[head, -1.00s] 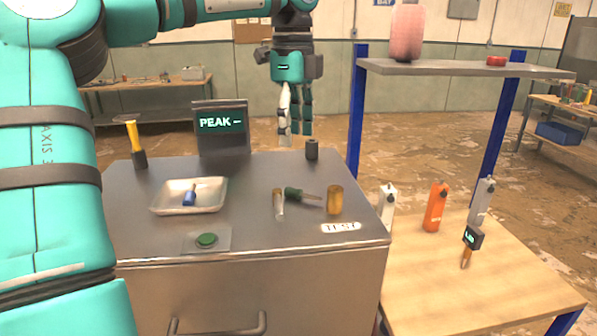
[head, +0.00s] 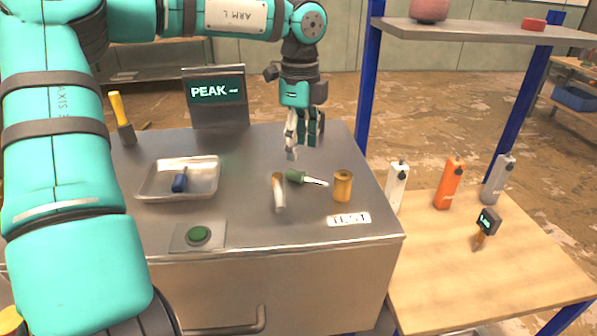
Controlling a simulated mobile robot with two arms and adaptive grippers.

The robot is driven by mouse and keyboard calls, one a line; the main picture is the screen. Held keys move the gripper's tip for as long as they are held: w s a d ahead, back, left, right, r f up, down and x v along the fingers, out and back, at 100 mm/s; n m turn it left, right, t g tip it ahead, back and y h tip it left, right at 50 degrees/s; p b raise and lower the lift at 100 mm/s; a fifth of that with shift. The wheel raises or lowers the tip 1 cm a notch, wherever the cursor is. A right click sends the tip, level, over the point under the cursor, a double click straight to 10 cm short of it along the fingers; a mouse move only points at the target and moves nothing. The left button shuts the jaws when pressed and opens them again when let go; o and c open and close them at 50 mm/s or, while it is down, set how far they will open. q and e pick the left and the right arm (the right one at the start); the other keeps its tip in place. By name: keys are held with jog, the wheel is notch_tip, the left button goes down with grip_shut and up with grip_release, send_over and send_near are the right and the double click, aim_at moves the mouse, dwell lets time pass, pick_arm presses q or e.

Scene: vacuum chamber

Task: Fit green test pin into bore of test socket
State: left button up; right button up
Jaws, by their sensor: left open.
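The green test pin (head: 296,176) lies on the grey metal bench top, its green handle to the left and its pale shaft pointing right. A brass-coloured cylinder (head: 343,187) stands upright just right of the pin's tip; I cannot tell for sure whether it is the test socket, and no bore shows clearly. My left gripper (head: 302,148) is open and empty, pointing down just behind the pin and apart from it. The small black cylinder at the back of the bench is hidden, seemingly behind this gripper. My right gripper is not in view.
A green button (head: 198,235), a TEST label (head: 349,219), a PEAK display (head: 215,97) and a yellow-handled tool (head: 119,117) are around. A blue-post shelf (head: 480,32) is at right.

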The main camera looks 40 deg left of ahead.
aim_at(299, 172)
pick_arm(q)
jog(key=shift+d+f, duration=0.1)
jog(key=shift+f, duration=0.5)
jog(key=shift+s+f+p, duration=0.1)
jog(key=shift+f+p, duration=0.15)
jog(key=shift+p, duration=0.1)
jog(key=f+p, duration=0.1)
jog(key=f, duration=0.1)
jog(key=f+p, duration=0.1)
jog(key=shift+s+f, duration=0.2)
jog(key=shift+f, duration=0.65)
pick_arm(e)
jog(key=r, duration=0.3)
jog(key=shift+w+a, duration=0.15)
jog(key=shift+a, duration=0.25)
pick_arm(q)
jog(key=shift+c, duration=1)
grip_shut()
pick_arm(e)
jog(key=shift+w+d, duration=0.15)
